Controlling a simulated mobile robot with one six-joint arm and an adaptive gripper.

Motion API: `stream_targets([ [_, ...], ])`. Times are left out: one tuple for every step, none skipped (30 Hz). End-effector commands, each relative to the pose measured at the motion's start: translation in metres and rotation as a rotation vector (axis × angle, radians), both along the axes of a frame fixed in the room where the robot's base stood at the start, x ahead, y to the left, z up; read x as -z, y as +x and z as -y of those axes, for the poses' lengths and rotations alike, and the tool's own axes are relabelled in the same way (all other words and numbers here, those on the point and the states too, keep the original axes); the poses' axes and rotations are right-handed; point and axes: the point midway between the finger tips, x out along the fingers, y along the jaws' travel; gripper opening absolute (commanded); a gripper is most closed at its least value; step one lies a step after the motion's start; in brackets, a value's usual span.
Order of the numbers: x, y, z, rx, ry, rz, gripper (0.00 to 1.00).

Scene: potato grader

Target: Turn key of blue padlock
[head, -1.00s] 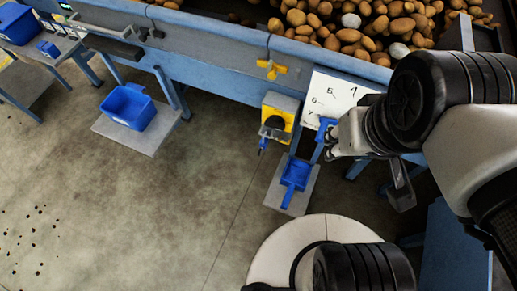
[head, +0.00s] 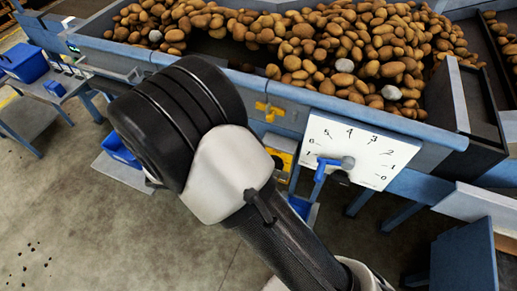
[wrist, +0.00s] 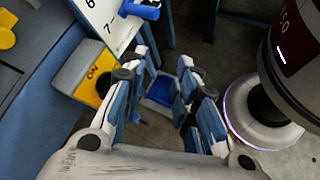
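The yellow switch box (head: 284,144) on the machine's blue front beam is partly covered by my arm in the head view. In the wrist view the box (wrist: 101,79) shows a yellow face marked ON, left of my gripper. I cannot make out the blue padlock or its key in either current view. My gripper (wrist: 165,75) is open, with nothing seen between its fingers. It is apart from the switch box in the wrist view and hidden behind my arm in the head view.
A white dial plate (head: 357,148) with a blue lever (head: 322,169) stands right of the switch box. A yellow valve handle (head: 269,109) is above it. Potatoes (head: 300,50) fill the belt behind. A blue tray (wrist: 161,90) lies low beyond my fingers.

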Motion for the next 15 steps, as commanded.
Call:
stream_targets([
  [0.021, -0.004, -0.012, -0.077, -0.067, -0.015, 0.28],
  [0.031, -0.005, -0.018, -0.12, -0.103, -0.02, 0.28],
  [0.046, -0.008, -0.026, -0.179, -0.15, -0.025, 0.28],
  [0.057, -0.01, -0.031, -0.223, -0.186, -0.027, 0.28],
  [0.068, -0.012, -0.037, -0.268, -0.22, -0.027, 0.28],
  [0.083, -0.016, -0.044, -0.329, -0.266, -0.027, 0.28],
  [0.094, -0.02, -0.048, -0.374, -0.302, -0.027, 0.28],
  [0.106, -0.023, -0.053, -0.42, -0.334, -0.025, 0.28],
  [0.121, -0.028, -0.058, -0.481, -0.38, -0.022, 0.28],
  [0.133, -0.032, -0.061, -0.529, -0.414, -0.019, 0.28],
  [0.145, -0.037, -0.064, -0.576, -0.446, -0.016, 0.28],
  [0.16, -0.043, -0.067, -0.638, -0.491, -0.01, 0.28],
  [0.171, -0.047, -0.069, -0.684, -0.522, -0.005, 0.28],
  [0.182, -0.052, -0.07, -0.729, -0.551, 0.0, 0.28],
  [0.195, -0.057, -0.071, -0.786, -0.59, 0.009, 0.28],
])
